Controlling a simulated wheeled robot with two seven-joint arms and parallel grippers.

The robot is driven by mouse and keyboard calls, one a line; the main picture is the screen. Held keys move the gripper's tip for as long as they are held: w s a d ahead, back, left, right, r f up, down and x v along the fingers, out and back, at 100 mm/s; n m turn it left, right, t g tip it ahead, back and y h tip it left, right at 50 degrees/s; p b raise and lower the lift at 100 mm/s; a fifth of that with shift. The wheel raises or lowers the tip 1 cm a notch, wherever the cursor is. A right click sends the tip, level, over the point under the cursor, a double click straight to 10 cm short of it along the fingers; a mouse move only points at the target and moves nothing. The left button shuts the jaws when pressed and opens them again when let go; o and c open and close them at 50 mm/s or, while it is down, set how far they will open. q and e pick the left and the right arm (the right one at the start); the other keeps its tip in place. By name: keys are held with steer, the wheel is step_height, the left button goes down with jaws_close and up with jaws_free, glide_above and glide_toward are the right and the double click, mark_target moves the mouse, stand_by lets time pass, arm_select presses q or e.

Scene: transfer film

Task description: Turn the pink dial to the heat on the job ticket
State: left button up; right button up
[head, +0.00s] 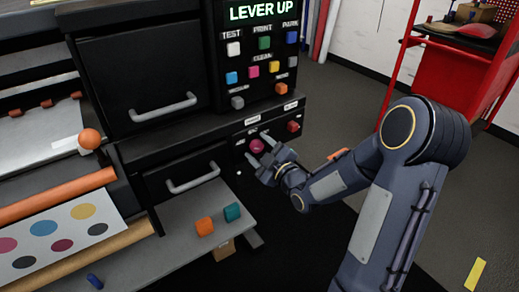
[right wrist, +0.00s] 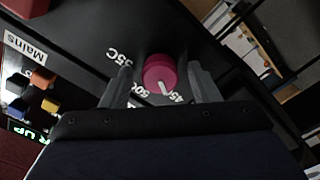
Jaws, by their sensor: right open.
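The pink dial (head: 257,146) is on the dark front panel of the machine. In the right wrist view the dial (right wrist: 160,72) has a white pointer mark, which points down toward the gap between the 50C and 45 labels. A label that looks like 55C stands on its left. My right gripper (head: 259,147) is open, with a finger on each side of the dial. Whether the fingers touch it I cannot tell. My left gripper is not in view. I cannot make out a job ticket with readable heat.
A red knob (head: 293,126) sits right of the dial. Above is a button panel (head: 262,70) with a LEVER UP display. An orange block (head: 205,226) and a teal block (head: 232,212) lie on the grey shelf below.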

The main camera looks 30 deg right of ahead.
steer(key=c, duration=1)
steer(key=shift+o, duration=0.2)
